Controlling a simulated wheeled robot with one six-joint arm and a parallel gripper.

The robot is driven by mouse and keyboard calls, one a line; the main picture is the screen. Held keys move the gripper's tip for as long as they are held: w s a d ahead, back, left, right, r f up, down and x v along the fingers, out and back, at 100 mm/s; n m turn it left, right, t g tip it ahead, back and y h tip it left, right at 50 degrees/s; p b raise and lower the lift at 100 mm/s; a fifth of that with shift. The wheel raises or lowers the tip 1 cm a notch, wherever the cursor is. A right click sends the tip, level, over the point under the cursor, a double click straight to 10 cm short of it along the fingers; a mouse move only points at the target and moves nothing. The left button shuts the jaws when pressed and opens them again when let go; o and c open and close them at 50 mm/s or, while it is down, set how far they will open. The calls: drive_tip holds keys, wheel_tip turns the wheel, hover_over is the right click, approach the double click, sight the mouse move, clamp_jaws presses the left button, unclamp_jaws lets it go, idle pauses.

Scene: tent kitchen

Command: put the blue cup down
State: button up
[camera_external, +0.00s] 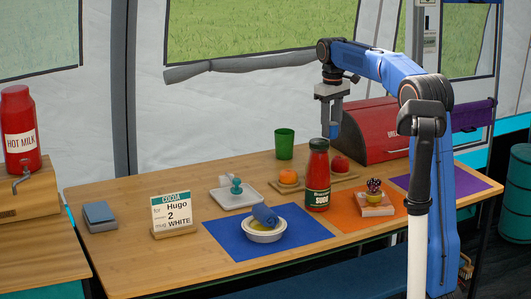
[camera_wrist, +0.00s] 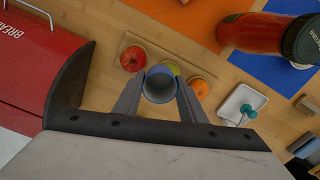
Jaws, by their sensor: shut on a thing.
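My gripper (camera_external: 331,126) is raised above the back of the wooden table (camera_external: 150,200), to the left of the red bread box. In the wrist view (camera_wrist: 158,96) its two fingers are shut on a blue-grey cup (camera_wrist: 158,86), the blue cup. I look down into its round open mouth, and it seems empty. The cup hangs above the board with the fruit, apart from the table.
A green cup (camera_external: 284,143), apple (camera_external: 340,164), orange (camera_external: 289,177), sauce bottle (camera_external: 318,178) and white tray (camera_external: 236,198) stand nearby. A white bowl (camera_external: 264,236) on the blue mat holds a blue thing (camera_external: 266,215). The bread box (camera_external: 378,130) is close on the right.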

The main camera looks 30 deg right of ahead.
drive_tip(key=s+d+m, duration=0.2)
drive_tip(key=s+d, duration=0.2)
drive_tip(key=d, duration=0.5)
drive_tip(key=s+d+m, duration=0.2)
drive_tip(key=s+d, duration=0.2)
drive_tip(key=d, duration=0.5)
drive_tip(key=f, duration=1.1)
drive_tip(key=shift+s+d+f, duration=0.15)
drive_tip(key=shift+s+d, duration=0.15)
drive_tip(key=shift+f, duration=2.1)
drive_tip(key=shift+f, duration=0.15)
drive_tip(key=o, duration=1)
drive_tip(key=shift+o, duration=0.2)
wheel_tip(320, 180, up, 12)
